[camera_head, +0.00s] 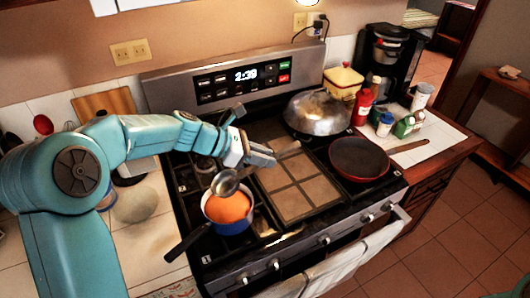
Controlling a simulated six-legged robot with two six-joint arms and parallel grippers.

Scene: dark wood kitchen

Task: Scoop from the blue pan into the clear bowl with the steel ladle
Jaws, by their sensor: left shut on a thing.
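The blue pan (234,228) sits on the stove's front left burner, with orange contents and a dark handle pointing to the lower left. My left gripper (262,156) is above and behind the pan, shut on the steel ladle (225,183). The ladle's cup hangs over the pan's back rim; I cannot tell whether it touches the contents or holds any. A pale, rounded, see-through shape, apparently the clear bowl (135,204), stands on the counter left of the stove, partly beside my arm. My right gripper is not in view.
A steel domed lid or wok (317,112) is on the back right burner. A dark red skillet (359,159) is at the front right. Bottles, a yellow container (343,80) and a coffee maker (387,62) stand right of the stove. A flat griddle (297,188) fills the middle.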

